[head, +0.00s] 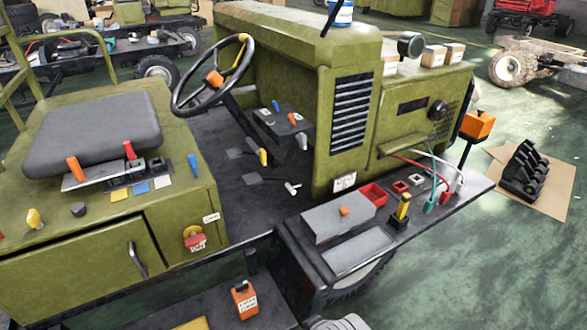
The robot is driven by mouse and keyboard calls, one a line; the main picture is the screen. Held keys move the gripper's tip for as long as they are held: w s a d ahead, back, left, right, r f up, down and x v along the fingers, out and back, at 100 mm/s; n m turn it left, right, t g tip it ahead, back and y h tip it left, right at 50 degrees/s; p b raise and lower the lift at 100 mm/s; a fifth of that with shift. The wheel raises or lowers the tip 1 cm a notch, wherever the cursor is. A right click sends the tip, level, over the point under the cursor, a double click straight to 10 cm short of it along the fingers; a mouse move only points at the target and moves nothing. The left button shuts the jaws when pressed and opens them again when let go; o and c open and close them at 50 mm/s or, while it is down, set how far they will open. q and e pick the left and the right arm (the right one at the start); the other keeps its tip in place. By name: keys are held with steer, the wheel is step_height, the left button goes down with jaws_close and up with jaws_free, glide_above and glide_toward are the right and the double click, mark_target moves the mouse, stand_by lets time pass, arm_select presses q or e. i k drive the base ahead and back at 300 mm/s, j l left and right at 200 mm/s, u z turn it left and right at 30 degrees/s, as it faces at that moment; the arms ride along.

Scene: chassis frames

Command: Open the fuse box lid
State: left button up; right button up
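A grey box (318,226) with a flat top and a small orange knob (344,211) sits on the dark side shelf of the green vehicle, right of the cab floor. Its top looks shut. It looks like the fuse box, but I read no label that says so. An orange box (477,125) stands on a dark post further right; its top also looks closed. Neither of my grippers shows in the head view, so I cannot see where they are relative to either box.
A red tray (373,195), a yellow-handled lever (403,207) and red and teal cables (431,195) crowd the shelf (477,186) beside the grey box. A steering wheel (212,76) and a grey seat (92,126) stand left. Green floor (500,270) is open at the lower right.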

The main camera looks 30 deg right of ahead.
mark_target(328, 220)
steer(key=z, duration=1.35)
